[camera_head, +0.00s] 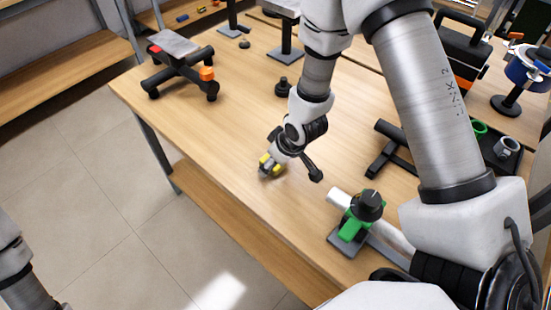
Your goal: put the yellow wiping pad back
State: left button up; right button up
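My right arm reaches down over the wooden table from the top right, and its gripper (271,168) is low at the table's front part. A small yellow thing (265,159), likely the yellow wiping pad, shows right at the gripper's tip, with grey parts between its yellow patches. I cannot tell whether the fingers are closed around it or only beside it.
A green clamp-like fixture with a black knob (352,222) stands near the front right edge. A black-legged stand with an orange part (181,62) is at the far left. A small black knob piece (283,87) stands behind the gripper. The table (215,140) is clear left of the gripper.

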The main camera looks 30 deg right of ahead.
jog(key=p+v, duration=0.1)
jog(key=v, duration=1.1)
